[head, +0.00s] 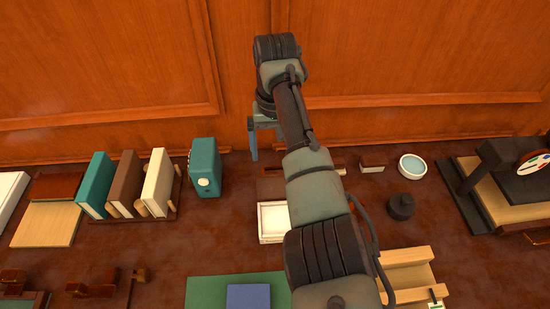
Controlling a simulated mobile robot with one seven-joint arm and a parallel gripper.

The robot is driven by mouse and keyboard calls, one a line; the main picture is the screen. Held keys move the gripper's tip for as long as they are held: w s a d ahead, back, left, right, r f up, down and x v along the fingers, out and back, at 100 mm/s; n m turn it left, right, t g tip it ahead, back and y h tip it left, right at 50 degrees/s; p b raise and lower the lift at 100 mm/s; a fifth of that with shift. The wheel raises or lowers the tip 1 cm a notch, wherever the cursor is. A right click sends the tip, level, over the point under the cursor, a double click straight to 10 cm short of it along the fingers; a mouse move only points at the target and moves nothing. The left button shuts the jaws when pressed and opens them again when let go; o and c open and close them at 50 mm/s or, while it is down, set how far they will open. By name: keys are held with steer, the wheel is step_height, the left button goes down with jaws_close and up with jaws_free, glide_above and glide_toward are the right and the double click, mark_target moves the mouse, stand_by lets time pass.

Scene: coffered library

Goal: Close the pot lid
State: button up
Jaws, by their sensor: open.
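A small round pot (412,166) with a white rim and a pale blue inside stands open at the right, near the back panel. A dark round piece (401,206) with a knob-like top sits on the surface just in front of it, apart from it; it looks like the lid, but I cannot be sure. My gripper (266,140) is at the back, well left of the pot, pointing down and open. One blue-grey finger shows; my arm hides most of the other. I see nothing held.
A teal box (204,168) and a rack of upright books (127,184) stand left of my gripper. A white-rimmed tray (272,223) is partly behind my arm. A wooden holder (408,270) lies in front of the dark piece. A dark stand (510,170) is at far right.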

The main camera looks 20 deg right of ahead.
mark_target(275, 167)
steer(key=shift+f, duration=2.05)
steer(key=shift+d, duration=0.1)
jaws_close()
